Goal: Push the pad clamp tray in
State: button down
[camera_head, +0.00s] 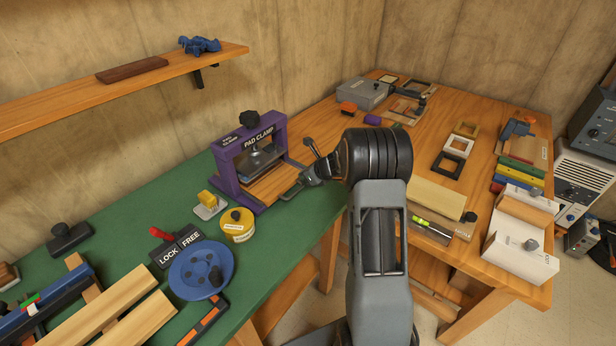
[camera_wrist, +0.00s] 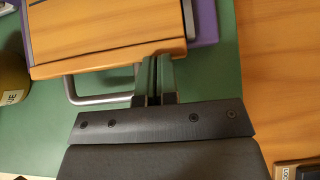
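The pad clamp (camera_head: 233,172) is a purple frame with a black knob and "PAD CLAMP" lettering, on the green bench top. Its wooden tray (camera_head: 268,190) sticks out of the front, toward the right. In the wrist view the tray (camera_wrist: 105,32) lies at the top with a grey bar handle (camera_wrist: 95,99) on its front edge. My gripper (camera_head: 302,184) is at the tray's front by the handle. In the wrist view its fingers (camera_wrist: 157,72) are close together at the handle's right end, which they hide. I cannot tell if they touch the tray.
A blue wheel (camera_head: 201,270) and a LOCK/FREE lever plate (camera_head: 175,248) are nearer. A wooden bench (camera_head: 400,150) adjoins on the right.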

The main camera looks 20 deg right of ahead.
jog(key=shift+a, duration=0.1)
jog(key=s+d, duration=0.2)
jog(key=shift+s+b, duration=0.4)
jog(key=v, duration=1)
jog(key=shift+s+p, duration=0.3)
jog(key=shift+s, duration=0.05)
jog(key=s+n+g, duration=0.1)
jog(key=n, duration=0.1)
jog(key=s+a+f+n, duration=0.1)
jog(key=s+n, duration=0.1)
jog(key=n, duration=0.1)
jog(key=s+a+f+n+g, duration=0.1)
jog(key=n, duration=0.1)
jog(key=shift+s+f+g, duration=0.25)
jog(key=shift+s+g, duration=0.05)
jog(key=shift+s, duration=0.05)
jog(key=s+a+r+n+g+h+p, duration=0.1)
jog(key=s+a+r+n+h, duration=0.1)
jog(key=s+a+r+n, duration=0.4)
jog(key=s+a+r+n+g+h+p, duration=0.1)
jog(key=s+a+r+n, duration=0.5)
jog(key=n, duration=1.1)
jog(key=s+a+h+p, duration=0.1)
jog(key=s+a, duration=0.2)
jog(key=s, duration=0.2)
jog(key=shift+r+h, duration=0.3)
jog(key=shift+r, duration=0.05)
